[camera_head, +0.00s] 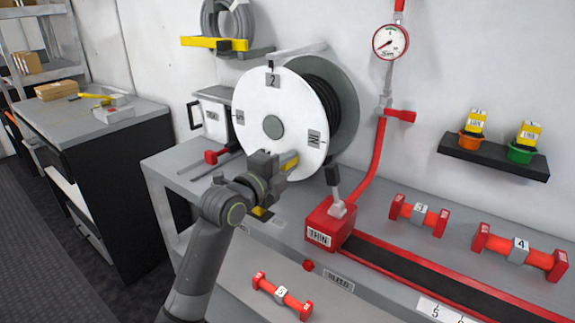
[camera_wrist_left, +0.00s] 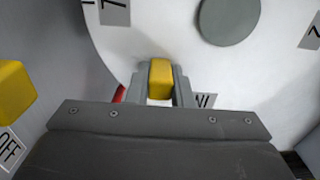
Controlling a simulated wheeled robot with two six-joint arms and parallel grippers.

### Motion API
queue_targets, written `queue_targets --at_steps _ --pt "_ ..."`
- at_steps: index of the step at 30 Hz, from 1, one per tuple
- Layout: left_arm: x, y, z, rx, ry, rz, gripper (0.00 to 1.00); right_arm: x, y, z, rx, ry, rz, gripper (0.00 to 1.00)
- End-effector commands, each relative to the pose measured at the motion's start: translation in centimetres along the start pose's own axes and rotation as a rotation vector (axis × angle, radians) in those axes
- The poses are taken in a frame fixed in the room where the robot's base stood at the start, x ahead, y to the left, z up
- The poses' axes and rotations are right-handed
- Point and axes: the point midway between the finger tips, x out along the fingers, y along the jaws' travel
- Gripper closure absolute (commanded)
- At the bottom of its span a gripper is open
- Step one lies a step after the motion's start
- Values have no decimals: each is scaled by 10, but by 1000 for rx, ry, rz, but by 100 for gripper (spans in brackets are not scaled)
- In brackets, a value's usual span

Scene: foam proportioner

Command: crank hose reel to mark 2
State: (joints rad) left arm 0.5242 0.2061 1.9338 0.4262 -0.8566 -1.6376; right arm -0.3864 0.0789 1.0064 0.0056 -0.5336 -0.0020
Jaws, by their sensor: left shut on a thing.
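The hose reel (camera_head: 255,100) is a white disc with a grey hub (camera_head: 273,127) and dark hose wound behind it. A dark label reading 2 (camera_head: 272,80) is at the top of its face, with other labels at its left and right. My left gripper (camera_head: 286,164) is at the lower part of the face, shut on the yellow crank handle (camera_head: 290,160). In the left wrist view the yellow handle (camera_wrist_left: 160,78) sits between the two grey fingers, in front of the white reel face (camera_wrist_left: 130,40). The right gripper is not in view.
A yellow block (camera_wrist_left: 12,92) with an OFF label is left in the wrist view. A red box (camera_head: 330,222) with a lever and a red pipe (camera_head: 374,160) stand right of the reel. Red dumbbell-shaped parts (camera_head: 419,214) lie on the bench. A pressure gauge (camera_head: 390,41) hangs above.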

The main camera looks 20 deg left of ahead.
Motion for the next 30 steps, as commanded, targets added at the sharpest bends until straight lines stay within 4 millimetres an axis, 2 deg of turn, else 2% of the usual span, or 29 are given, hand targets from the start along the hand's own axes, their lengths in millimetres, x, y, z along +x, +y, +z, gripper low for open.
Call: queue_targets --at_steps 9,10,14,24,30 --pt "0 4 0 -6 3 8 100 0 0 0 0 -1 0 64" --pt "0 3 0 -6 3 8 76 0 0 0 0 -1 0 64" --pt "0 2 0 -5 2 6 59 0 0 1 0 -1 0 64" --pt "-2 1 0 -2 1 2 58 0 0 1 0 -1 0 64" --pt "-23 1 1 1 -1 2 58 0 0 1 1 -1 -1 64"
